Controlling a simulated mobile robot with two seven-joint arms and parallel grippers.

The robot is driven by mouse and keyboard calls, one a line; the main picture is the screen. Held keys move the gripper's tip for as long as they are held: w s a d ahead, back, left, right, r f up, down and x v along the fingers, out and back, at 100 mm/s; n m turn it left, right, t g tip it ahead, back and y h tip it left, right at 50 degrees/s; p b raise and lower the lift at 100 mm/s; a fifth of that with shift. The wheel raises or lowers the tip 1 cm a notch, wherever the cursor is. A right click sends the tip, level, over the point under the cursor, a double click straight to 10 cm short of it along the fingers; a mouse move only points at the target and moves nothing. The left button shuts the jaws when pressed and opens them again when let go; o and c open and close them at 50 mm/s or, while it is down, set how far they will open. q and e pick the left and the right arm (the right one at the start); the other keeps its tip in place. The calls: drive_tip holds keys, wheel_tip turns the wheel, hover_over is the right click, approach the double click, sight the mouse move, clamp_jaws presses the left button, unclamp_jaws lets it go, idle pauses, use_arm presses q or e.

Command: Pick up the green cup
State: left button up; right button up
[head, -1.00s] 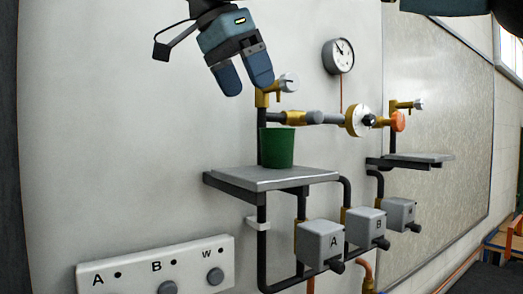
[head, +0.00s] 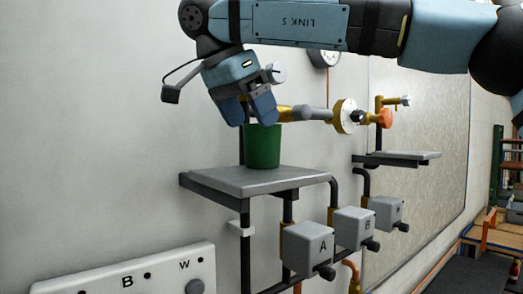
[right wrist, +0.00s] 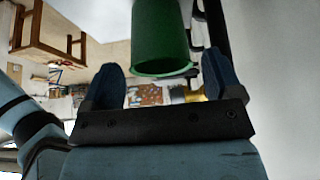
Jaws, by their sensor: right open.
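The green cup (head: 263,148) stands upright on a grey shelf (head: 245,180) fixed to the pipes on the wall. My right gripper (head: 252,119) is open and points down at the cup, its fingertips about level with the cup's rim in the head view. In the right wrist view the cup (right wrist: 160,38) is close ahead, with its rim toward the two spread fingers of the gripper (right wrist: 170,82). The fingers do not visibly hold the cup. My left gripper does not show.
Pipes with a brass flange (head: 344,116) and an orange knob (head: 384,118) run right of the cup. Grey boxes, such as box A (head: 308,248), hang below. A second shelf (head: 400,158) is farther right. A panel with buttons (head: 130,278) is at lower left.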

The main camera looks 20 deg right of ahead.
sight(260, 137)
drive_tip(key=x, duration=0.5)
drive_tip(key=shift+d, duration=0.1)
drive_tip(key=shift+r, duration=0.1)
drive_tip(key=shift+c, duration=0.3)
drive_tip(key=shift+s, duration=0.1)
drive_tip(key=c, duration=0.7)
